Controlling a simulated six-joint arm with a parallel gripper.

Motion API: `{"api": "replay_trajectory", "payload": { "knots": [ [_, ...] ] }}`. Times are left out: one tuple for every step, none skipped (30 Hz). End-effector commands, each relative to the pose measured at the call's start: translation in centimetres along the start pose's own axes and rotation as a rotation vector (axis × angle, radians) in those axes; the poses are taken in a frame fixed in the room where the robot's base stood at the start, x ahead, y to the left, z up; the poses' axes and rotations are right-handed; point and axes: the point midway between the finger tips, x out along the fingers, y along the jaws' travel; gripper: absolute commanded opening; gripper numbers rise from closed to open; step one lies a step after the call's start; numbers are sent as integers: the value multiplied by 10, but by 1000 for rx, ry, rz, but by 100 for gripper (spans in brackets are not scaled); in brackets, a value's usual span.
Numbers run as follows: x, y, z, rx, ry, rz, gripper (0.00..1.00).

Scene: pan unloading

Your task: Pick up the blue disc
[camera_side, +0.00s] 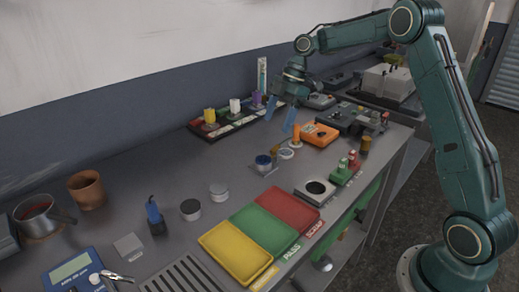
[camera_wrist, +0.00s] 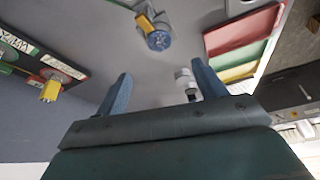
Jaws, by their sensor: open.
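The blue disc (camera_side: 263,160) sits on a small grey plate on the bench, beside a small yellowish arm-like part (camera_side: 278,147). In the wrist view the blue disc (camera_wrist: 159,41) shows near the top middle, with a yellow part (camera_wrist: 147,20) against it. My gripper (camera_side: 280,115) hangs above the bench, behind and to the right of the disc in the side view, apart from it. Its two blue fingers are spread and nothing is between them. In the wrist view my gripper (camera_wrist: 160,88) is open, with the disc beyond the fingertips.
Yellow (camera_side: 236,253), green (camera_side: 265,229) and red (camera_side: 289,208) trays lie at the front. An orange device (camera_side: 320,133) and an orange post (camera_side: 296,134) stand near my gripper. A dark rack (camera_side: 224,123) with coloured pieces lies along the wall. Lidded jars stand left of the disc.

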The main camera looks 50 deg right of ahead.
Motion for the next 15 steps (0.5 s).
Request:
{"api": "replay_trajectory", "payload": {
  "knots": [
    [6, -1, -1, 0, 1, -3, 70],
    [10, -1, -1, 0, 0, -3, 70],
    [15, -1, 0, 0, -1, -4, 70],
    [20, -1, 0, -1, -1, -4, 70],
    [25, -1, 0, 0, 0, -4, 70],
    [31, -1, 0, 1, 0, -5, 70],
    [36, -1, 0, 0, 0, -4, 70],
    [40, -1, 0, 1, -1, -3, 70],
    [46, -1, 0, -1, -2, -4, 70],
    [50, -1, 0, 0, -1, -3, 70],
    [54, -1, 0, 0, 0, -2, 70],
    [58, -1, 0, 0, -1, -3, 70],
    [62, -1, 0, 0, -1, -3, 70],
    [64, 0, 0, 0, -1, -2, 70],
    [67, 0, 0, 0, -1, -1, 70]
  ]
}}
